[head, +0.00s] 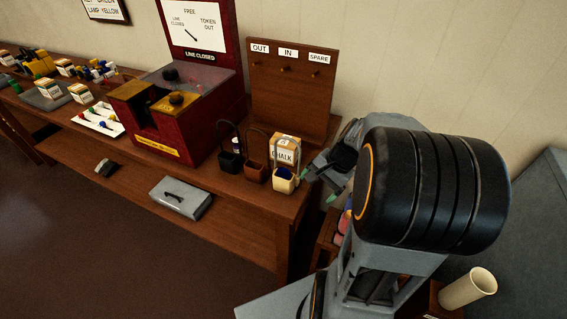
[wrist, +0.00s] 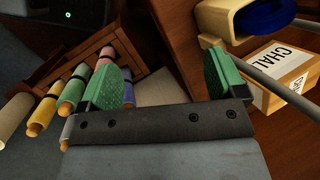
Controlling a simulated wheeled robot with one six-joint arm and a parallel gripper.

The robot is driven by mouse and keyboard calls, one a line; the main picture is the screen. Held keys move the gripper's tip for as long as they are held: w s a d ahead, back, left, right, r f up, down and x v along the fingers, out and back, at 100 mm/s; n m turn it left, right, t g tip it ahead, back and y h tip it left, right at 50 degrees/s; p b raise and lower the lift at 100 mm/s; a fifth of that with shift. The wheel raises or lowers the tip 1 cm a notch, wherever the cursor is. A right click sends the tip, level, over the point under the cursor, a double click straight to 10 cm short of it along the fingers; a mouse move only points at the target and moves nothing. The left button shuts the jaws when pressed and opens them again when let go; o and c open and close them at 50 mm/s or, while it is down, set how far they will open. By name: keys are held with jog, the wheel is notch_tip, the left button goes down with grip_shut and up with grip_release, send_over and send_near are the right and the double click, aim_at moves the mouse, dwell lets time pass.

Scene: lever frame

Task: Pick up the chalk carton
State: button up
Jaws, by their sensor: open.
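The chalk carton (head: 285,148) is an orange-tan and white box labelled CHALK. It stands upright near the right end of the wooden table, in front of the peg board. It also shows in the wrist view (wrist: 283,70) at the right, with its label face visible. A cream pouch (head: 284,181) with a dark blue thing in it stands just in front of the carton and hides its lower part. My gripper (head: 318,187) is just right of the carton, beyond the table's edge. In the wrist view my gripper (wrist: 162,82) has its green fingers wide apart, with nothing between them.
A black pouch (head: 230,158) and a brown pouch (head: 256,171), both with looped handles, stand left of the carton. The peg board (head: 291,92) rises behind. Coloured rolls (wrist: 72,91) lie in a wooden rack below my gripper.

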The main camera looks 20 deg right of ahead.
jog(key=w+d+m+t+y, duration=0.2)
jog(key=w+d+m+y, duration=0.15)
jog(key=m, duration=0.25)
jog(key=m+t+y, duration=0.2)
jog(key=m+t, duration=0.3)
jog(key=m, duration=0.3)
send_near(290, 144)
jog(key=shift+m+t, duration=0.5)
jog(key=w+a+f, duration=0.2)
jog(key=w, duration=0.1)
jog(key=shift+w+a+f, duration=0.1)
jog(key=shift+w+f, duration=0.1)
jog(key=shift+f, duration=0.2)
jog(key=shift+f+x, duration=0.1)
jog(key=shift+x, duration=1.5)
jog(key=shift+f+x, duration=0.15)
jog(key=shift+x, duration=1.4)
jog(key=shift+s, duration=0.1)
jog(key=shift+c, duration=0.3)
jog(key=c, duration=1.1)
